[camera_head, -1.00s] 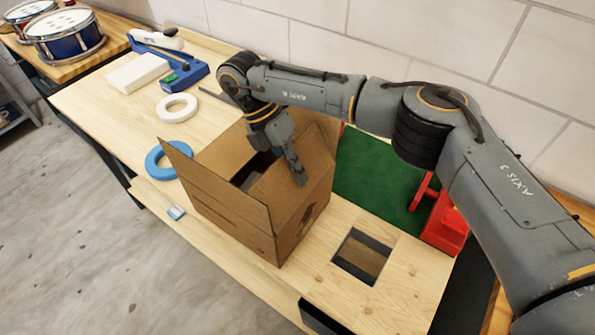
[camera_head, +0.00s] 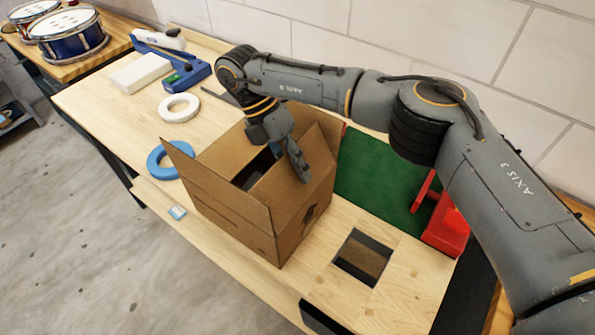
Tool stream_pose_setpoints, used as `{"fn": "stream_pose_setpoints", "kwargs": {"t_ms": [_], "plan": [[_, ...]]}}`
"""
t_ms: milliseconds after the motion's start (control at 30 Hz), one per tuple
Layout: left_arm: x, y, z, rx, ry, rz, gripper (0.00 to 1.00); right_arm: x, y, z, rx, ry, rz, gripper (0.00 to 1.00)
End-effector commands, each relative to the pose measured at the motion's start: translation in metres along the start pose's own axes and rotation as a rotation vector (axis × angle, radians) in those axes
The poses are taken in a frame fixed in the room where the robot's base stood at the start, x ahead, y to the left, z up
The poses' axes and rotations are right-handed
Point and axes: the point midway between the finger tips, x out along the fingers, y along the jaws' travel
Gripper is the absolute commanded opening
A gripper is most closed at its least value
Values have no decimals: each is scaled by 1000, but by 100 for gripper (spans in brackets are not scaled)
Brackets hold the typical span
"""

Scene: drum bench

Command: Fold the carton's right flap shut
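The open-topped brown carton (camera_head: 235,218) stands on the bench in the middle of the view. Its left flap (camera_head: 216,184) stands up and leans outward. A far flap (camera_head: 322,138) also stands up, behind my gripper. The right flap (camera_head: 283,193) slants inward over the right part of the opening, and a dark gap shows to its left. My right gripper (camera_head: 302,172) points down at this flap, its fingers seen edge-on as one narrow shape, apparently closed with nothing between them. The fingertips are at or very near the flap; exact contact is unclear. My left gripper is out of view.
A blue tape roll (camera_head: 168,160) and a white tape roll (camera_head: 179,108) lie left of the carton. A blue tape dispenser (camera_head: 180,72) stands behind them. A green mat (camera_head: 375,180), a red object (camera_head: 446,228) and a square bench opening (camera_head: 362,257) are at right.

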Motion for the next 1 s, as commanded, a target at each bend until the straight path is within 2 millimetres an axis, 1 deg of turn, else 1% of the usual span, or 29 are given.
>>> {"fn": "stream_pose_setpoints", "kwargs": {"t_ms": [33, 200, 333, 500, 833, 933, 1000], "plan": [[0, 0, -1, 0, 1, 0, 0, -11, 0, 0, 2, -6, 4, 25], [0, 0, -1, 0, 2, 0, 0, -41, 0, 0, 4, -6, 4, 25], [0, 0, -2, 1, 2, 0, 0, -53, 0, 0, 2, -3, 1, 25], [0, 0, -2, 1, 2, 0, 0, -62, 0, 0, 1, -2, 2, 25], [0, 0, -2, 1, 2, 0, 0, -62, 0, -1, -4, 0, 5, 25], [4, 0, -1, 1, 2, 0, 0, -67, 2, -5, -35, 10, 28, 25], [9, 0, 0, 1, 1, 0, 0, -73, 4, -12, -82, 22, 62, 25]]}}
